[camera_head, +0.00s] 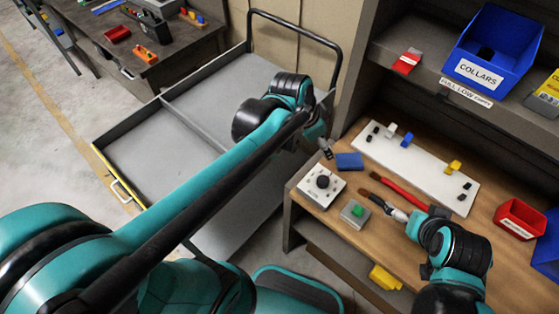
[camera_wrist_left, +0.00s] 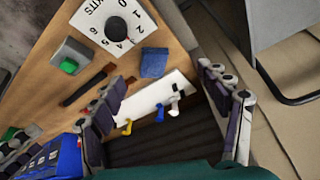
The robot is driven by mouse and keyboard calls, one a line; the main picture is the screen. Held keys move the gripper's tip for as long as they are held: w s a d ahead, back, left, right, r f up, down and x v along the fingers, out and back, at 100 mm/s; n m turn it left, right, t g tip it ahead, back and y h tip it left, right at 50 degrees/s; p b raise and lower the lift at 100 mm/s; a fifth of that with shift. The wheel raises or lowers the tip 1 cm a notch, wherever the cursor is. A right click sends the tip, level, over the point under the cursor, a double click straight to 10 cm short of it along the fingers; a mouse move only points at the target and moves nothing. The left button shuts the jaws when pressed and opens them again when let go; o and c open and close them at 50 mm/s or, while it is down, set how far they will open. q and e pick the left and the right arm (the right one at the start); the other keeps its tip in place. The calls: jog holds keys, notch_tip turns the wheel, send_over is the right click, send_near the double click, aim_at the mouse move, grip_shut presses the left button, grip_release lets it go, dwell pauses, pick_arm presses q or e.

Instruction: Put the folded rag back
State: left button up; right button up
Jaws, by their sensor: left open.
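A small folded blue rag (camera_head: 349,161) lies on the wooden bench top (camera_head: 345,235), at its left edge beside a white board. It also shows in the left wrist view (camera_wrist_left: 153,63), between my left gripper's spread fingers and beyond them. My left gripper (camera_head: 327,149) is just left of the rag in the head view, small and partly hidden by its arm. In the left wrist view my left gripper (camera_wrist_left: 162,76) is open, with nothing between its fingers. My right gripper (camera_head: 385,206) is low over the bench near a red-handled tool (camera_head: 401,191); its jaw state is unclear.
A white dial box (camera_head: 321,185) and a green-button box (camera_head: 355,213) stand near the rag. The white board (camera_head: 418,164) carries several coloured pegs. A red bin (camera_head: 520,218) stands right. A blue COLLARS bin (camera_head: 495,45) is on the shelf above. A grey cart (camera_head: 160,150) stands left.

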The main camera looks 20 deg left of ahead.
pick_arm(q)
jog(key=s+a+f+n+t+y, duration=0.1)
jog(key=s+a+n+t+y, duration=0.1)
jog(key=s+a+n, duration=0.6)
jog(key=s+t, duration=0.1)
jog(key=s, duration=0.2)
jog(key=shift+s+a+y, duration=0.15)
jog(key=shift+s+y, duration=0.05)
jog(key=shift+y, duration=0.1)
jog(key=shift+f, duration=0.2)
dwell(1.0)
